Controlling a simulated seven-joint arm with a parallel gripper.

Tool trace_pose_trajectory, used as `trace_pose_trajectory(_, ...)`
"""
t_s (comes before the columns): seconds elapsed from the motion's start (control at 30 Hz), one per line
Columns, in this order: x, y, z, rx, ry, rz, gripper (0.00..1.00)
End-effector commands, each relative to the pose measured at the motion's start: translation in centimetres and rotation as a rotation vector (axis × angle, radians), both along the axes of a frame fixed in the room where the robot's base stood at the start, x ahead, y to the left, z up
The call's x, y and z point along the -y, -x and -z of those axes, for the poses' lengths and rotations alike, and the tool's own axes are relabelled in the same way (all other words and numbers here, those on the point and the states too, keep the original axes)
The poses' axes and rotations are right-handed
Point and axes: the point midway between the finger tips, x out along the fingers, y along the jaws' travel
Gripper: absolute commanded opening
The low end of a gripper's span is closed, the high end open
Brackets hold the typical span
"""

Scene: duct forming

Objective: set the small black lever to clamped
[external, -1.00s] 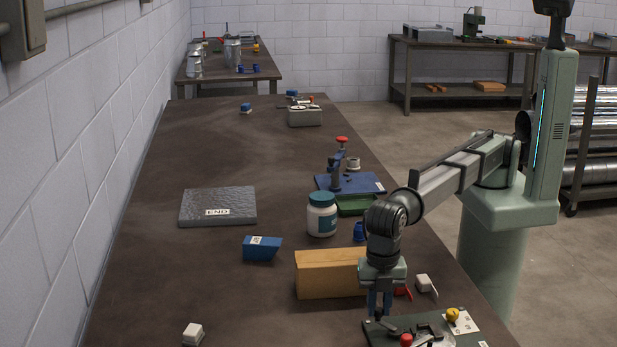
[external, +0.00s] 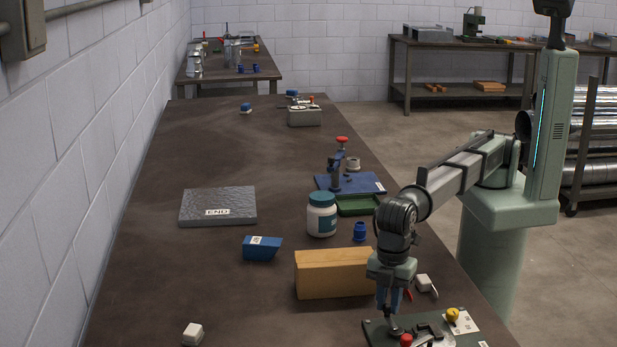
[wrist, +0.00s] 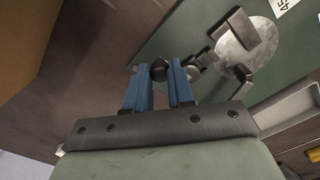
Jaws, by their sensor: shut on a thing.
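The small black lever (wrist: 158,70) shows as a dark round knob at the fingertips in the wrist view. It belongs to a dark green fixture plate (external: 377,330) at the near right of the bench. My gripper (external: 391,313) points down over this plate with its blue fingers. In the wrist view my gripper (wrist: 164,74) is shut on the lever's knob. A round silver disc (wrist: 247,48) with dark clamp pieces lies on the plate beside the knob. The fingers hide part of the lever, and I cannot tell its exact setting.
The fixture also carries a red knob (external: 406,340) and a yellow knob (external: 452,314). A wooden block (external: 330,274) stands just behind and left of my gripper. The bench's left-middle area is largely clear.

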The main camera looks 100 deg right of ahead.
Motion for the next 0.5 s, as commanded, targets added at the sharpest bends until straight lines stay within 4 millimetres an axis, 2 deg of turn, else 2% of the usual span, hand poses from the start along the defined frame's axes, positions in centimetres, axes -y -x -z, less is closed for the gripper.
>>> trace_pose_trajectory(0.2, 0.0, 0.58, 0.03, -0.002, 0.0, 0.091, 0.0)
trace_pose_trajectory(0.5, -0.02, 0.76, 0.03, -0.002, -0.001, 0.134, 0.0)
